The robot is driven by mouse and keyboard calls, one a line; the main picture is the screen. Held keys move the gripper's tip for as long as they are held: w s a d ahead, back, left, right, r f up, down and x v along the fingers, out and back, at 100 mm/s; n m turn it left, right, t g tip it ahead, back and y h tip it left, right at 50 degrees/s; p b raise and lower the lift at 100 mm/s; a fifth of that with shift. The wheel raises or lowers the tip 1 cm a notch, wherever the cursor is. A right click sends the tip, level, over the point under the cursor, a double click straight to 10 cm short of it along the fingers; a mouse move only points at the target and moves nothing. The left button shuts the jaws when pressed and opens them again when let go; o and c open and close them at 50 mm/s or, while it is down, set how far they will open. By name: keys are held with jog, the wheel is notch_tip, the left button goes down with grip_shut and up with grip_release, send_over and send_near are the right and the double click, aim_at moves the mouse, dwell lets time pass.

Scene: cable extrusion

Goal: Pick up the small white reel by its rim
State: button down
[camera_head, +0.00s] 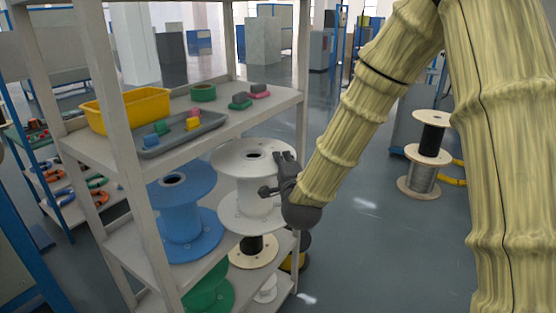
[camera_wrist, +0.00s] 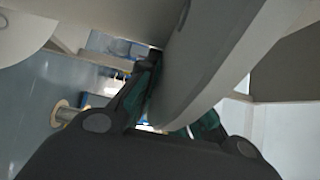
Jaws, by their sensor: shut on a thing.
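A white reel (camera_head: 252,198) stands upright in the shelving, to the right of a similar blue reel. My gripper (camera_head: 281,172) is at the right edge of its upper flange, reaching in from the right. In the wrist view, a pale flange (camera_wrist: 205,65) passes between the fingers of my gripper (camera_wrist: 178,108), which are shut on its rim. Whether the reel rests on the shelf or hangs clear cannot be told. A much smaller white reel (camera_head: 266,289) stands on a lower shelf, apart from my gripper.
The blue reel (camera_head: 181,222) stands close on the left. The upper shelf (camera_head: 185,163) holds a yellow bin (camera_head: 128,109) and a grey tray (camera_head: 180,139). A shelf post (camera_head: 303,140) is near my gripper. A black-and-wood reel and a green reel (camera_head: 208,290) sit below. Open floor lies right.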

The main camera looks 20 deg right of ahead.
jog(key=s+d+p, duration=0.2)
jog(key=s+d, duration=0.7)
jog(key=s, duration=0.2)
jog(key=shift+s+r, duration=0.15)
jog(key=shift+r, duration=0.1)
dwell(0.6)
jog(key=p, duration=0.3)
jog(key=shift+s+d+p, duration=0.3)
jog(key=shift+p, duration=0.45)
jog(key=shift+s+d+f+p, duration=0.1)
jog(key=shift+s+d+p, duration=0.55)
jog(key=shift+s+p, duration=0.35)
jog(key=shift+s+d+f+p, duration=0.1)
jog(key=shift+s+d+p, duration=0.5)
jog(key=shift+s+p, duration=0.35)
jog(key=shift+w, duration=0.15)
